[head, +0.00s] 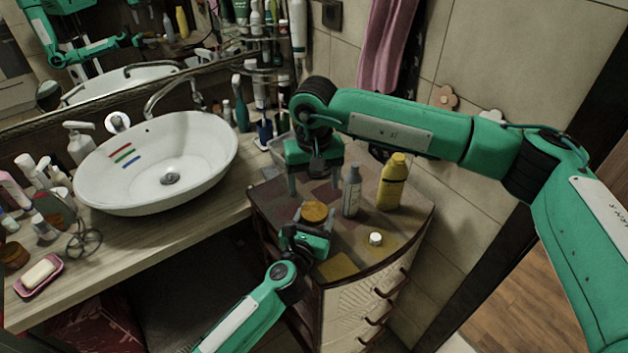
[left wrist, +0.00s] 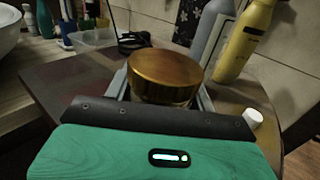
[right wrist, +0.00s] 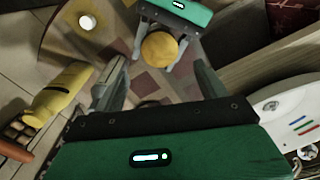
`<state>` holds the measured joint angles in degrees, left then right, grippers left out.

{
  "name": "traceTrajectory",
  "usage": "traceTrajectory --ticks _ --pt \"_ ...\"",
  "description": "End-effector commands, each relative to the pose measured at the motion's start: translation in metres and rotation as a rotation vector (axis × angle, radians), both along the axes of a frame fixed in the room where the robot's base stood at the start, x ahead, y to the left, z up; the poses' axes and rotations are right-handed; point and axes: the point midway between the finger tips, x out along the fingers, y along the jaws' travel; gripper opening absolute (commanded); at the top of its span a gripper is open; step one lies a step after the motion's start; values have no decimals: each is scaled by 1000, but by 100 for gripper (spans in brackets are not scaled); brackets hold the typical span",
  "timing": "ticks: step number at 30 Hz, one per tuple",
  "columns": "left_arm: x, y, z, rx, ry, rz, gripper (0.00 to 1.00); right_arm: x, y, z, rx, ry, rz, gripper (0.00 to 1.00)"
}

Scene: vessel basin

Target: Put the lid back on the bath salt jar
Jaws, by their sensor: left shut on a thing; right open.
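A round jar-like thing with a wide golden-brown top (head: 314,212) stands on the small cabinet. My left gripper (head: 313,226) is shut around its sides from the front. In the left wrist view the golden-brown top (left wrist: 165,70) sits between the fingers, above a narrower, shinier lower part (left wrist: 163,97). I cannot tell whether this top is a separate lid or the jar's contents. My right gripper (head: 314,186) is open and empty, pointing down above the cabinet, behind the jar. In the right wrist view the jar top (right wrist: 160,49) lies beyond its fingers, apart from them.
A grey bottle (head: 352,190) and a yellow bottle (head: 392,182) stand right of the jar. A small white cap-like thing (head: 375,239) lies near the cabinet's front right. The basin (head: 160,160) is to the left. The cabinet top (head: 345,262) is bare at the front.

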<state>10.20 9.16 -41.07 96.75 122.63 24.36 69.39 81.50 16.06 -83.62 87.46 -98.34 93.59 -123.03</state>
Motion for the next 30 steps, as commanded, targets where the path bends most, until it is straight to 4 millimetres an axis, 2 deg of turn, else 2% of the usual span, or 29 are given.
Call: traceTrajectory --ticks 8,21,30 --pt "0 0 0 0 0 0 0 0 0 -4 0 0 -3 74" --pt "0 0 0 0 0 0 0 0 0 -65 0 2 -4 74" --pt "0 0 0 0 0 0 0 0 0 -81 0 0 -4 74"
